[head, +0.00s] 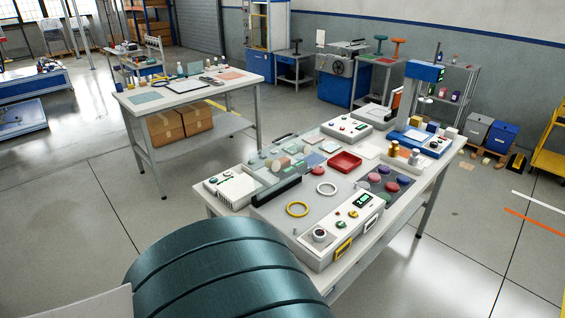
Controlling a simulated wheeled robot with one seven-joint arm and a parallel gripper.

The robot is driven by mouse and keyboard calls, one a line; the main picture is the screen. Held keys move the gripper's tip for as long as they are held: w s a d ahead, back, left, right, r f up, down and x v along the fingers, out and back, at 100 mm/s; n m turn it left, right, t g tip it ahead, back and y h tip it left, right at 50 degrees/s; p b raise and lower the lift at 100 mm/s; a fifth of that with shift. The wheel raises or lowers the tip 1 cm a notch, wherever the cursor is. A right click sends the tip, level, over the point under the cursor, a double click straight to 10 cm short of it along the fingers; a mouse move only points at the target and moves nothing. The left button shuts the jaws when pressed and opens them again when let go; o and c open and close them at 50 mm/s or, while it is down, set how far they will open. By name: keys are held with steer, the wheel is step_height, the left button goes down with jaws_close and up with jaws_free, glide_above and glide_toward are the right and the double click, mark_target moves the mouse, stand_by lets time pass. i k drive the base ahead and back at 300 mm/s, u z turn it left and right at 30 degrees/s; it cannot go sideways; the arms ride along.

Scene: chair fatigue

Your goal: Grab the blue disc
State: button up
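Several small round discs sit on a dark mat (366,187) at the right part of the near workbench. Most of them look red or pinkish.
A control box (342,232) stands in front, a blue stand machine (420,138) behind. A clear panel covers the bench's left part.

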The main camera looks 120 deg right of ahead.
mark_target(403, 179)
steer(key=z, duration=2.7)
steer(key=i, duration=2.25)
steer(key=z, duration=3.2)
